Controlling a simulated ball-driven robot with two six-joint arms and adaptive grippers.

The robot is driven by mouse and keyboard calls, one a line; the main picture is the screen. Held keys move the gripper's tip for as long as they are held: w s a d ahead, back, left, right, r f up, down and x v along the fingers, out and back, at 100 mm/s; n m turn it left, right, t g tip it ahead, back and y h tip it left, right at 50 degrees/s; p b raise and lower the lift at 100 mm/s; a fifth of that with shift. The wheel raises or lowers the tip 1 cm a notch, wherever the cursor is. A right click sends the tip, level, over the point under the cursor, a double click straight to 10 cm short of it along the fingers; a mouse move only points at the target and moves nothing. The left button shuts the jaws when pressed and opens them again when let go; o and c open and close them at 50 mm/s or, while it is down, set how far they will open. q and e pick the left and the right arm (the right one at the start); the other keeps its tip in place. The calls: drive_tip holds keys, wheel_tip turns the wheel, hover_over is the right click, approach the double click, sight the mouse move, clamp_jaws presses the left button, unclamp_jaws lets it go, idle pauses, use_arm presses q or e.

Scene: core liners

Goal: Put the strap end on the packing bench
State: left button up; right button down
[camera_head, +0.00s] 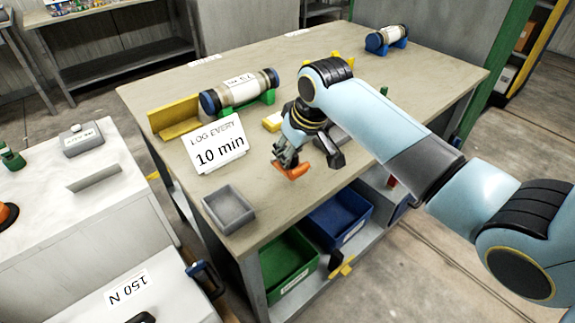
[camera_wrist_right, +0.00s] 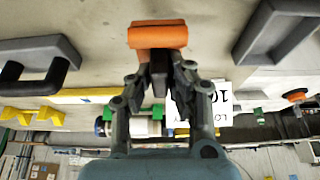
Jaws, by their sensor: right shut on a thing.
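The strap end, which I take to be the small orange piece (camera_head: 291,171), is at the fingertips of my right gripper (camera_head: 288,160). The right gripper is shut on it. In the right wrist view the orange piece (camera_wrist_right: 158,37) lies across the closed fingertips (camera_wrist_right: 160,62). The packing bench, a beige-topped table (camera_head: 300,70), is beneath it. The piece is over the bench's front part, near the front edge. I cannot tell whether it touches the top. My left gripper is not in view.
An empty grey tray (camera_head: 222,212) sits at the bench's front left corner. A "LOG EVERY 10 min" sign (camera_head: 214,146) stands behind it. Core liners (camera_head: 240,90) (camera_head: 386,38) rest on cradles. A dark handled block (camera_head: 329,152) is beside the gripper. Green (camera_head: 286,262) and blue (camera_head: 338,216) bins are below.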

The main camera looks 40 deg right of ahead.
drive_tip(key=x, duration=0.3)
drive_tip(key=shift+s+a+f, duration=0.1)
drive_tip(key=shift+s+f, duration=0.15)
drive_tip(key=shift+f, duration=0.2)
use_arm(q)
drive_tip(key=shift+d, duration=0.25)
use_arm(e)
drive_tip(key=shift+f, duration=0.3)
drive_tip(key=shift+f, duration=0.15)
drive_tip(key=c, duration=1.3)
unclamp_jaws()
drive_tip(key=shift+o, duration=0.2)
use_arm(q)
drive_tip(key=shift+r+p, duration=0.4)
drive_tip(key=shift+p, duration=0.05)
use_arm(e)
drive_tip(key=v, duration=1.2)
drive_tip(key=shift+s, duration=0.1)
